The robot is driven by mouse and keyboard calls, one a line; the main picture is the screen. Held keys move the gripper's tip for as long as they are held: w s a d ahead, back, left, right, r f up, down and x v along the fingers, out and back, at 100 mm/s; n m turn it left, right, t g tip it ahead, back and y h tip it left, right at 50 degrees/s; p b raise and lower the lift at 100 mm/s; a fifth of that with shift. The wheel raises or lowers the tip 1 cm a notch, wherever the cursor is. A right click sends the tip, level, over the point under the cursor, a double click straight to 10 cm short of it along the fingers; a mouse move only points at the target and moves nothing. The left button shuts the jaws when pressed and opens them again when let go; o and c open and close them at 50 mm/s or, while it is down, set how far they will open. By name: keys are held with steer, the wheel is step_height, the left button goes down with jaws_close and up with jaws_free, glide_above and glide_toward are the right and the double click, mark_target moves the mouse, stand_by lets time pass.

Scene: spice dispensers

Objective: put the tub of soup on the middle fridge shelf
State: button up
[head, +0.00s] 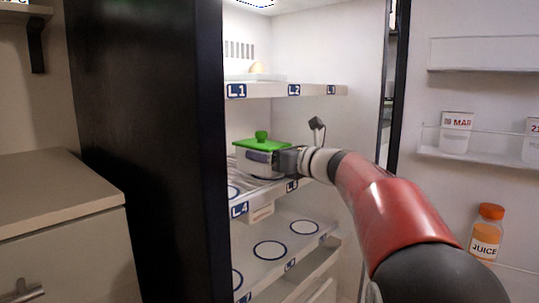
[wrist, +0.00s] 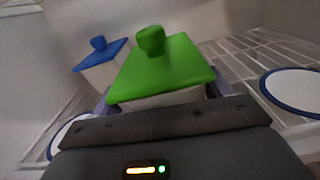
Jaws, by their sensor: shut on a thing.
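A pale tub with a green knobbed lid (head: 262,144) is inside the open fridge, over the middle shelf (head: 262,197) with the L4 label. My gripper (head: 272,161) reaches in from the right and is shut on this tub below its lid. The green-lidded tub (wrist: 163,70) fills the middle of the wrist view, with finger parts at its sides. It looks roughly upright; I cannot tell whether its base touches the shelf. No writing on it is readable. A second tub with a blue lid (wrist: 100,58) stands behind it to the left in the wrist view.
A ringed spot (wrist: 293,89) lies clear at right in the wrist view. The upper shelf (head: 270,90) is above the tub, the lower ringed shelf (head: 270,250) below. The dark fridge side (head: 150,120) stands left. The open door holds a juice bottle (head: 486,235) and jars.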

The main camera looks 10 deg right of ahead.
steer(key=o, duration=1.3)
steer(key=shift+c, duration=0.2)
steer(key=v, duration=1.2)
steer(key=s+a+f+n+g+h, duration=0.4)
steer(key=s+a+f+n+g, duration=0.3)
steer(key=s+a+f+n, duration=0.6)
steer(key=s+d+f+n+g+h, duration=0.1)
steer(key=s+d+f+n+h, duration=0.1)
steer(key=s+f+n, duration=0.5)
steer(key=s+d+f+n+g+h, duration=0.1)
steer(key=s+d+f+n+h, duration=0.2)
steer(key=s+f+n, duration=0.3)
steer(key=s+n+h, duration=0.1)
steer(key=n, duration=0.2)
steer(key=shift+s+f+h, duration=0.25)
steer(key=shift+f+h, duration=0.05)
steer(key=shift+f, duration=0.1)
